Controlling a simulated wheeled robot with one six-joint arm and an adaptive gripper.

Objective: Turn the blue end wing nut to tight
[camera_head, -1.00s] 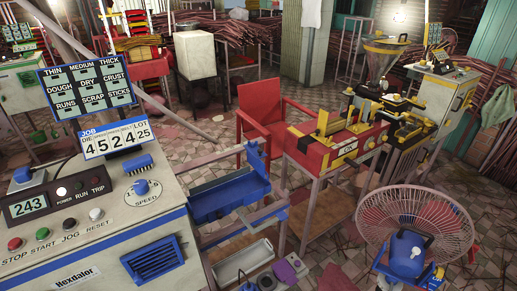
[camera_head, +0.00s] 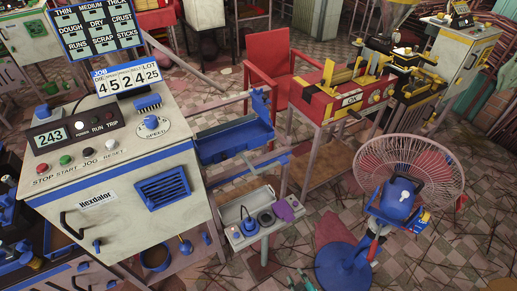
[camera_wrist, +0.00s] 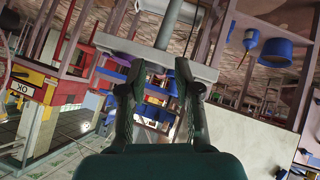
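I cannot make out a blue end wing nut for certain in either view. Blue parts in the head view are a speed knob (camera_head: 151,122) on the white Hexdalor cabinet (camera_head: 105,222), a small blue latch or knob (camera_head: 97,245) low on its front, and a blue trough (camera_head: 235,140) at its right. My gripper (camera_wrist: 155,88) shows only in the wrist view. Its two dark green fingers stand apart with a clear gap, and I see nothing held. A pale metal bar and blue shapes show beyond the fingers; their distance is unclear.
A fan (camera_head: 408,180) on a blue base stands at right. A red machine (camera_head: 345,98) with yellow parts stands behind it, near a red chair (camera_head: 272,82). A small grey control box (camera_head: 255,228) is at lower centre. Tiled floor (camera_head: 455,262) is open at lower right.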

